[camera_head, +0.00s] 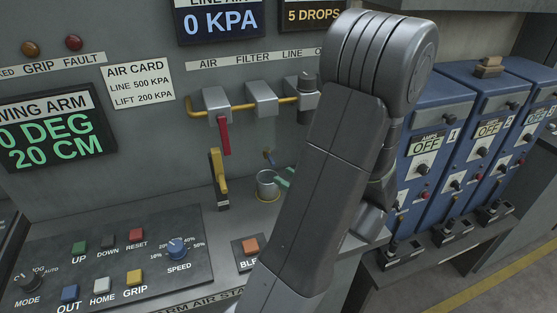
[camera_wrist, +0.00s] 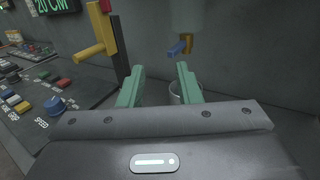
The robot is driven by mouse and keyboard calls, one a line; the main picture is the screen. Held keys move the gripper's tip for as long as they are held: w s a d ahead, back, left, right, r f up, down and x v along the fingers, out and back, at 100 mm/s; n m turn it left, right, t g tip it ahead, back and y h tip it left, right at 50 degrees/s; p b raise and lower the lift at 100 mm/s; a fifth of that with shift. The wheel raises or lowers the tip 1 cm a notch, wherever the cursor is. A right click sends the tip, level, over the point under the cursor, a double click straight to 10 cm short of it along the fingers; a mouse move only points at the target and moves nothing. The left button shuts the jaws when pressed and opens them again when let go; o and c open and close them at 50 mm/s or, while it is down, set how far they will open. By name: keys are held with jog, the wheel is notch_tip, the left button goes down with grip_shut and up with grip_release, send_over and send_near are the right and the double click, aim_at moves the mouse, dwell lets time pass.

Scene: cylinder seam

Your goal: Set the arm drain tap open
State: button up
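The small drain tap (camera_head: 268,155) has a blue handle and a brass body and sits low on the grey panel, above a small metal cup (camera_head: 267,188). In the wrist view the blue tap handle (camera_wrist: 177,47) points left and toward me from its brass body. My gripper (camera_wrist: 159,72) has two green fingers, apart with nothing between them. The tap shows beyond and above the fingertips, apart from them. The cup is partly hidden behind the right finger. In the head view my arm hides most of the gripper; only a green finger part shows beside the cup.
A yellow lever (camera_head: 218,176) stands left of the tap, under a red handle (camera_head: 223,135) on the yellow air line. A control panel with buttons and knobs (camera_head: 110,260) lies at lower left. Blue cabinets (camera_head: 440,140) stand at right. The pressure display (camera_head: 219,22) reads 0 KPA.

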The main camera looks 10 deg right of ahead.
jog(key=s+d, duration=0.1)
jog(key=s, duration=0.5)
jog(key=shift+s+d, duration=0.2)
jog(key=shift+s, duration=0.2)
jog(key=shift+r, duration=0.1)
dwell(0.3)
jog(key=b+v, duration=0.1)
jog(key=v, duration=1.2)
jog(key=shift+s+d, duration=0.25)
jog(key=p+x, duration=0.1)
jog(key=x, duration=1.2)
jog(key=shift+w+a, duration=0.25)
jog(key=shift+w, duration=0.05)
